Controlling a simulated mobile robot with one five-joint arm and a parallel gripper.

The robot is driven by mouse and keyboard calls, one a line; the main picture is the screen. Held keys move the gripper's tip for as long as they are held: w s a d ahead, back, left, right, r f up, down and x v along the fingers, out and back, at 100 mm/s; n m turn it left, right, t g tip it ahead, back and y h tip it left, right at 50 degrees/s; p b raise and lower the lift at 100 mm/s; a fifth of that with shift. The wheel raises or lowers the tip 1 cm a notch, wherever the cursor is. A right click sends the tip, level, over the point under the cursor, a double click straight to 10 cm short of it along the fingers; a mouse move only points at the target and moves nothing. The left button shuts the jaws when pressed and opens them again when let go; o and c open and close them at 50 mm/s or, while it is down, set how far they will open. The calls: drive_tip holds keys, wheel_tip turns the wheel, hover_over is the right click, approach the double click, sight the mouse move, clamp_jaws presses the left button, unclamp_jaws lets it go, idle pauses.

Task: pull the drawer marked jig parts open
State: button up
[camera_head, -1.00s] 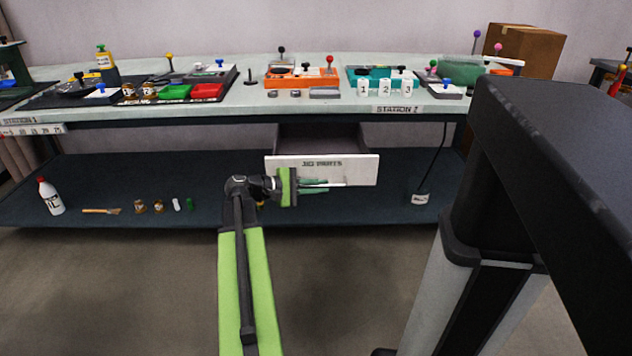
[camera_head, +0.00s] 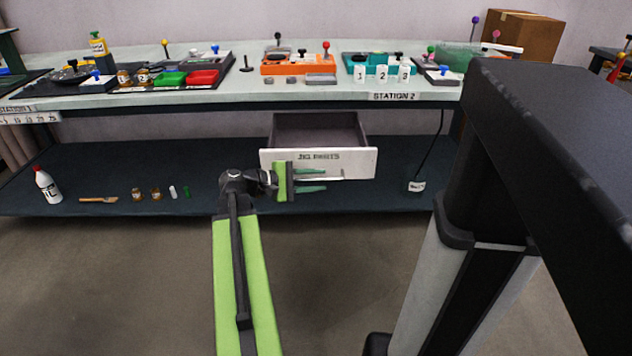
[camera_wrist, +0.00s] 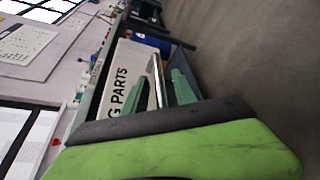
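The white-fronted drawer (camera_head: 275,163) marked JIG PARTS hangs under the bench and stands pulled out, its grey empty-looking inside (camera_head: 318,131) showing from above. Its lettered front also shows in the wrist view (camera_wrist: 117,85). A pale bar handle (camera_head: 335,180) runs along the lower front; it also shows in the wrist view (camera_wrist: 158,78). My gripper (camera_head: 311,180) is at the left part of the handle. Its two green fingers are spread, one above and one below the bar, with gaps visible. The wrist view shows the fingers (camera_wrist: 160,92) on either side of the bar.
The bench top (camera_head: 240,92) above carries several coloured stations. A dark lower shelf (camera_head: 110,165) holds a white bottle (camera_head: 48,187), a brush (camera_head: 98,200) and small jars. A cable hangs right of the drawer. The floor in front is clear.

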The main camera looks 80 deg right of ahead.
drive_tip(key=p+v, duration=0.3)
drive_tip(key=v, duration=1.4)
drive_tip(key=shift+w+p, duration=0.2)
drive_tip(key=shift+p, duration=0.15)
drive_tip(key=shift+r, duration=0.15)
